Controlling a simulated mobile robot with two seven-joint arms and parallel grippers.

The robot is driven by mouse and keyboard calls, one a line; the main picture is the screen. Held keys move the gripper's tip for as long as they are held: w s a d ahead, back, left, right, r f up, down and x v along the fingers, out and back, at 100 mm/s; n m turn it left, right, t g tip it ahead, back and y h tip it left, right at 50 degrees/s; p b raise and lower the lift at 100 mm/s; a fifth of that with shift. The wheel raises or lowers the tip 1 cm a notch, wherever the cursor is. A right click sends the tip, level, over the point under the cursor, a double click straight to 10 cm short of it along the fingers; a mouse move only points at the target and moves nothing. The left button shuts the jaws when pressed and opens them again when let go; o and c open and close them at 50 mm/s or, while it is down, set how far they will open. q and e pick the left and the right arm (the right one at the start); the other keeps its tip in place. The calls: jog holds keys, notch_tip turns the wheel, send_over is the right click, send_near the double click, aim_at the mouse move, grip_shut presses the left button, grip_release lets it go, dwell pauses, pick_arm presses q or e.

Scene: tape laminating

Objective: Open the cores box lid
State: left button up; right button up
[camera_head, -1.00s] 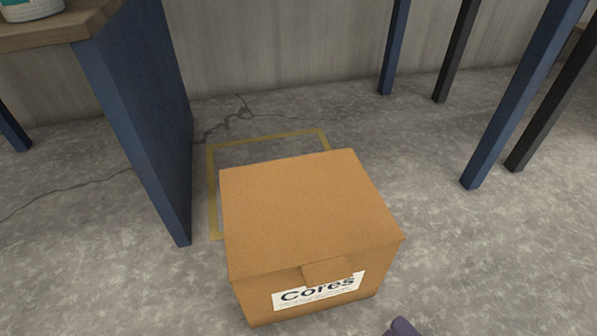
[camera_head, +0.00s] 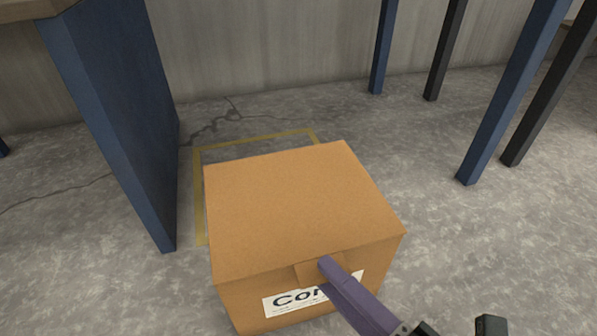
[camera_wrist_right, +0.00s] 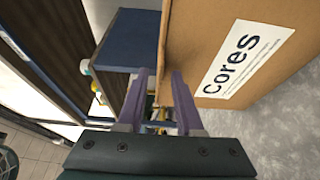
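The cardboard cores box (camera_head: 265,300) stands on the floor with its lid (camera_head: 300,205) closed flat. A small tab (camera_head: 308,274) hangs from the lid's front edge over the white label (camera_head: 285,303). My right gripper (camera_head: 326,267) reaches in from the lower right, its purple fingertip overlapping the tab's right side. In the right wrist view, its two purple fingers (camera_wrist_right: 160,75) are apart beside the box's labelled front (camera_wrist_right: 215,40). A thin brown edge shows between them; I cannot tell whether they touch it. My left gripper is not in view.
A blue table panel (camera_head: 115,120) stands left of the box. Blue legs (camera_head: 515,95) and black legs rise at the right. A yellow floor outline (camera_head: 255,138) lies partly under the box. Open floor lies to the right.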

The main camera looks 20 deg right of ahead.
grip_shut()
dwell(1.4)
